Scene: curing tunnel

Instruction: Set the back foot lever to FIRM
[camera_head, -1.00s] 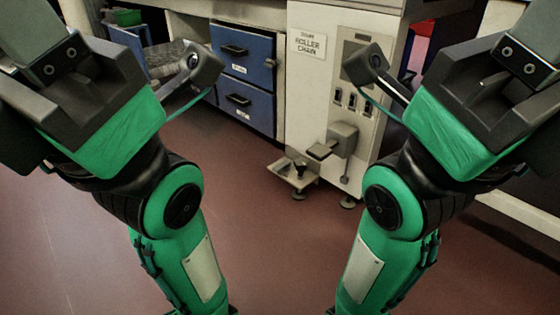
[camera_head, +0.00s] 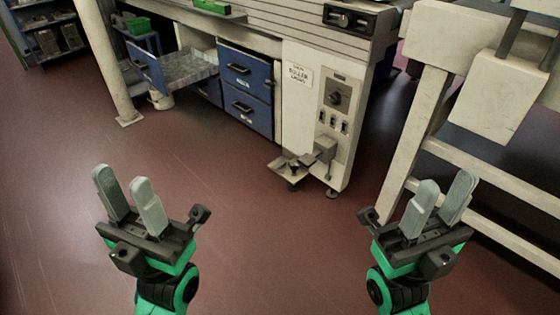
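At the foot of the cream cabinet (camera_head: 305,105) sits a low pale foot tray (camera_head: 283,168) with a small dark lever-like part (camera_head: 294,164) standing on it. Beside it a grey box (camera_head: 325,149) with a flat plate is fixed to the cabinet front. I cannot tell which of these parts is the back foot lever, and no FIRM mark is readable. My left gripper (camera_head: 122,178) is open and empty, in front of and left of the tray. My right gripper (camera_head: 447,182) is open and empty, to the right of the cabinet foot. Both are well apart from the cabinet.
The cabinet panel has a dark knob (camera_head: 337,95) and several small switches. Blue drawers (camera_head: 247,105) are to its left. A cream post (camera_head: 105,60) stands further left, and a pale frame (camera_head: 415,130) stands close on the right. The red floor before the cabinet is clear.

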